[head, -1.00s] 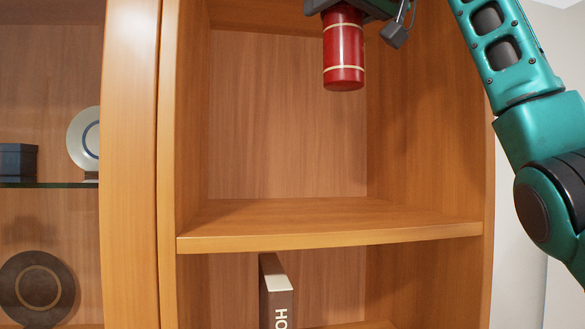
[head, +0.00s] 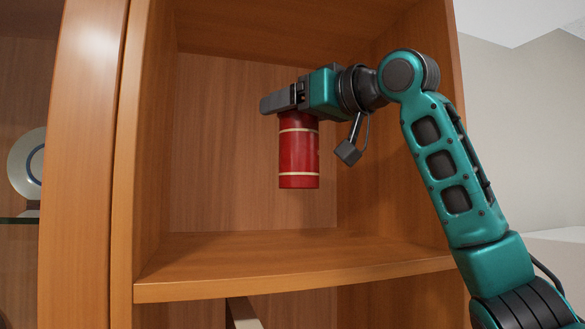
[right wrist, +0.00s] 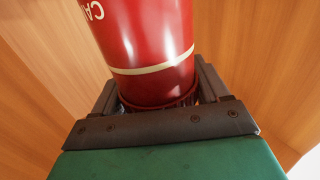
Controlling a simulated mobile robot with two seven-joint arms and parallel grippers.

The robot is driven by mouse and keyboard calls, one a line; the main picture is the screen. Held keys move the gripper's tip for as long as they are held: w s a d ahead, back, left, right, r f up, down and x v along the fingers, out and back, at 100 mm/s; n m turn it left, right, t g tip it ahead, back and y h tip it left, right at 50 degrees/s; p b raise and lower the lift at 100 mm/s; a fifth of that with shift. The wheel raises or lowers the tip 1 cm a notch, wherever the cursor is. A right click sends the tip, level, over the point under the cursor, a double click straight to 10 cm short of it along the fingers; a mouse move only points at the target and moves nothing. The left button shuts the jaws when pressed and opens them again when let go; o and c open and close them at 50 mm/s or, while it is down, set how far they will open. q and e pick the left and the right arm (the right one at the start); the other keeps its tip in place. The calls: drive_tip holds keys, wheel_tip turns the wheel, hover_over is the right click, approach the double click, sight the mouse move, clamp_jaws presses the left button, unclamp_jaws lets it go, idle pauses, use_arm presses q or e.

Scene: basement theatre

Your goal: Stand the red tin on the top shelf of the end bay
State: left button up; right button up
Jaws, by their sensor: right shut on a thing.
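The red tin (head: 299,158) has cream bands and hangs upright below my right gripper (head: 283,103) in the head view. The gripper is shut on its upper end. In the right wrist view the tin (right wrist: 145,40) sits between the two fingers (right wrist: 160,95), with part of its lettering showing. The tin is in front of or within the open top compartment, above the top shelf (head: 270,262), with a clear gap below it. How deep it is inside the bay I cannot tell. My left gripper is out of view.
The shelf board is bare. The bay has a left upright (head: 125,150) and a right side wall (head: 425,120) close to my right arm. A book (head: 243,314) shows below the shelf. A plate (head: 28,165) stands in the bay at left.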

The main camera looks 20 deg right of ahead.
sight(293, 167)
wheel_tip(293, 167, down, 5)
drive_tip(key=shift+f, duration=2.2)
drive_tip(key=o, duration=1.1)
drive_tip(key=shift+f, duration=0.1)
drive_tip(key=o, duration=0.4)
drive_tip(key=shift+o, duration=0.2)
